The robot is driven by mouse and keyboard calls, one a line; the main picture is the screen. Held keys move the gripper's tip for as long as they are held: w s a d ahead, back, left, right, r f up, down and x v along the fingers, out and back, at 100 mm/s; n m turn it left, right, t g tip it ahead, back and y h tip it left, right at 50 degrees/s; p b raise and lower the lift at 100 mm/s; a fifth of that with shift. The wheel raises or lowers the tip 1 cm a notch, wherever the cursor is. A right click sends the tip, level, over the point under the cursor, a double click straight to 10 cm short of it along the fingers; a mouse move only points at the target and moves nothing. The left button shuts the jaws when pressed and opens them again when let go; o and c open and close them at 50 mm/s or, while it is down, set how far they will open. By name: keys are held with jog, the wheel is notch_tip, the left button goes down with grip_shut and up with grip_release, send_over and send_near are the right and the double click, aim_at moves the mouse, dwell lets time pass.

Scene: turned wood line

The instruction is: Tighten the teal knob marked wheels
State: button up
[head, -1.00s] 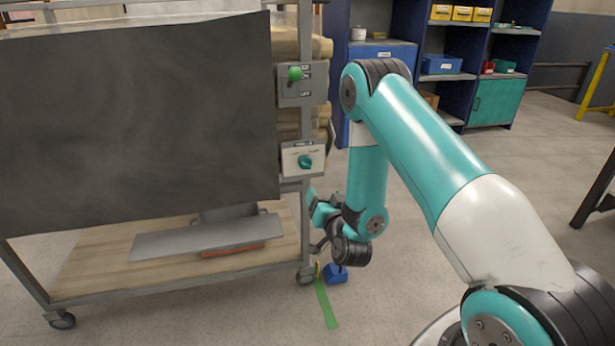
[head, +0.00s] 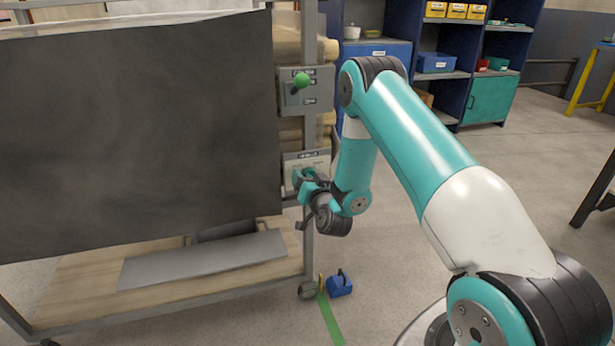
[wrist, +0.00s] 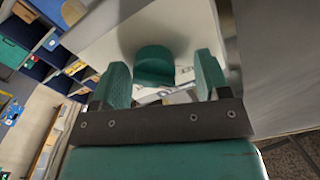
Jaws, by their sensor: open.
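The teal knob (wrist: 154,64) sits on a pale plate (wrist: 188,40) in the wrist view, between my gripper's two teal fingers. My gripper (wrist: 161,72) is open, with a finger on either side of the knob. Gaps show between the knob and both fingers, so it is not gripped. In the head view my gripper (head: 308,183) is at the front of the lower panel (head: 318,158) on the cart's right post and mostly covers the knob. The panel's marking is too small to read.
Above it, a grey box (head: 318,98) carries a green-tipped lever (head: 301,81). A dark sheet (head: 140,130) covers the cart's side at left. A blue object (head: 340,285) lies on the floor by the caster.

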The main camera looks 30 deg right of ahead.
jog(key=shift+d, duration=0.3)
jog(key=shift+c, duration=0.2)
jog(key=shift+d, duration=0.1)
jog(key=c, duration=0.9)
jog(key=shift+m+b, duration=0.3)
jog(key=shift+m, duration=0.2)
jog(key=shift+f+m+b, duration=0.1)
jog(key=shift+m+b, duration=0.5)
jog(key=shift+m, duration=0.4)
jog(key=m+b, duration=0.2)
jog(key=m, duration=0.3)
jog(key=shift+s+m+b, duration=0.1)
jog(key=shift+m+b, duration=0.2)
jog(key=shift+b, duration=0.05)
jog(key=m+b, duration=0.1)
jog(key=m, duration=0.3)
jog(key=shift+b, duration=0.3)
jog(key=m+b, duration=0.1)
jog(key=m, duration=0.4)
jog(key=shift+a+m, duration=0.2)
jog(key=shift+m, duration=0.1)
